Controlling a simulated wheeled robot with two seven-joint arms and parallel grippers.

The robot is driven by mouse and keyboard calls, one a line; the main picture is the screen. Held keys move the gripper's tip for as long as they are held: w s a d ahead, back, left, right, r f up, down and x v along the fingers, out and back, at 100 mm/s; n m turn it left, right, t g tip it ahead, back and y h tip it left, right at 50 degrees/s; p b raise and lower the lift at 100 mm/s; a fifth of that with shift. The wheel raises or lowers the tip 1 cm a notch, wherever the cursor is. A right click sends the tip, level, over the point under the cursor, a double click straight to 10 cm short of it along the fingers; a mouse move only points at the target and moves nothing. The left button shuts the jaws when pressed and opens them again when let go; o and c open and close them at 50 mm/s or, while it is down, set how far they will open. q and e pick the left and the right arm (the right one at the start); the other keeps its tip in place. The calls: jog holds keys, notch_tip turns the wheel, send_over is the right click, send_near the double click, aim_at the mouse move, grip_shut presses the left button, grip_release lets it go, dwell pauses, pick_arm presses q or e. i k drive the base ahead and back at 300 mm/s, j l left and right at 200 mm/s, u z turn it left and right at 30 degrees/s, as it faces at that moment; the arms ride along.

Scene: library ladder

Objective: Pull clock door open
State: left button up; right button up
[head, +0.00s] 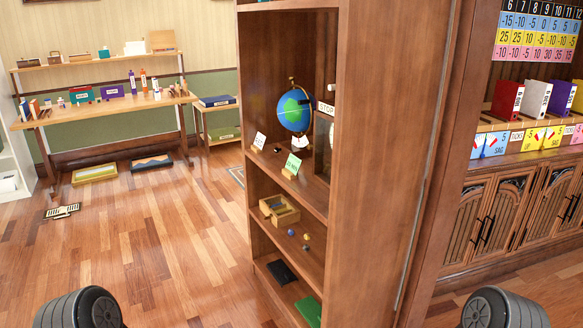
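No clock door can be made out for certain. Inside the tall wooden bookcase (370,190) in the middle, a pale upright object (322,140) stands behind the near side panel, which hides most of it. A white label (326,108) and a small pale knob-like part (331,87) show just above it. I cannot tell if these belong to a clock. Neither gripper is in view. Only dark rounded parts of my arms show at the bottom left and bottom right corners.
A blue-green globe (294,110), small cards and a wooden box (279,209) sit on the bookcase shelves. A long table (110,110) with several items stands back left. Slatted cabinets (510,215) stand right. The wooden floor (150,260) at left is mostly clear.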

aim_at(316, 114)
jog(key=i+j+z, duration=0.35)
jog(key=i+j, duration=0.2)
jog(key=i, duration=0.35)
jog(key=i+j+z, duration=0.35)
jog(key=i+j, duration=0.45)
jog(key=i, duration=0.05)
